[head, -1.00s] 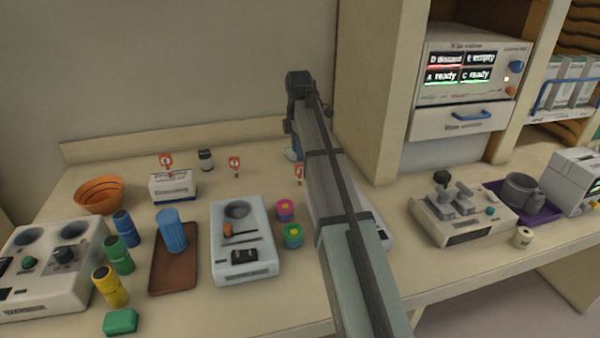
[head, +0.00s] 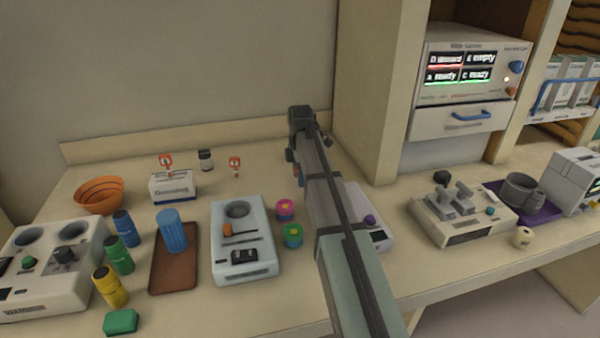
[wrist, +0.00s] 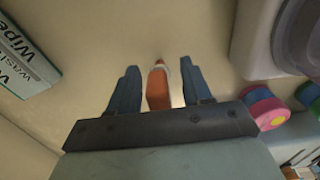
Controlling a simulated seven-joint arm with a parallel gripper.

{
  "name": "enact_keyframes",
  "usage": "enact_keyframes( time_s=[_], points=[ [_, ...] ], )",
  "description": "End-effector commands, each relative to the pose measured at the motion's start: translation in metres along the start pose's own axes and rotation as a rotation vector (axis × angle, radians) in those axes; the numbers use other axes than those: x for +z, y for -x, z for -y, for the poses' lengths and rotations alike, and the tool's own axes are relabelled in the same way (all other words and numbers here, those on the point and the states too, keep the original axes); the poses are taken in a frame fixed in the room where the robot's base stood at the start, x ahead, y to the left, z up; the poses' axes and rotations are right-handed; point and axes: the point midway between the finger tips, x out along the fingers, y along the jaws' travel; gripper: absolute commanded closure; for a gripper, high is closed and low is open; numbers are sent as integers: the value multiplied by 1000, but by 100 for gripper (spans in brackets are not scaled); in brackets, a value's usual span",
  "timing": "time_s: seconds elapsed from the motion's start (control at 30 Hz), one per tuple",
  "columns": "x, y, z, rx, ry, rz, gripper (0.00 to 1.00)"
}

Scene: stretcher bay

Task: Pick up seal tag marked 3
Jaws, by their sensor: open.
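In the wrist view, an orange seal tag (wrist: 158,88) stands between the two blue fingers of my gripper (wrist: 160,85). The fingers are apart, with a gap on each side of the tag. Its marking does not show from this angle. In the head view, my arm hides most of my gripper and the tag at it. Two other red-and-white tags stand farther left: one (head: 166,160) behind the white box and one (head: 235,164) to its right. Their numbers are too small to read surely.
The white box (head: 172,186) stands left of my arm. A pink-rimmed roll (head: 285,209) and a green one (head: 293,235) stand close by my arm. A pale device (head: 244,250) is left of them. The counter (head: 262,185) between the right tag and my arm is clear.

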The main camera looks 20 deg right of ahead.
Motion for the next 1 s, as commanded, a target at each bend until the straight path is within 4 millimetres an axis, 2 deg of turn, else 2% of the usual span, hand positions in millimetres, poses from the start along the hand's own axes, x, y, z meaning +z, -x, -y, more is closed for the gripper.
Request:
enact_keyframes(
  time_s=[0.23, 0.73, 1.0],
  points=[
    [0, -2, 0, 1, 0, 0, 51],
    [0, -2, 0, 1, 0, 0, 99],
    [0, -2, 0, 1, 0, 0, 100]
  ],
)
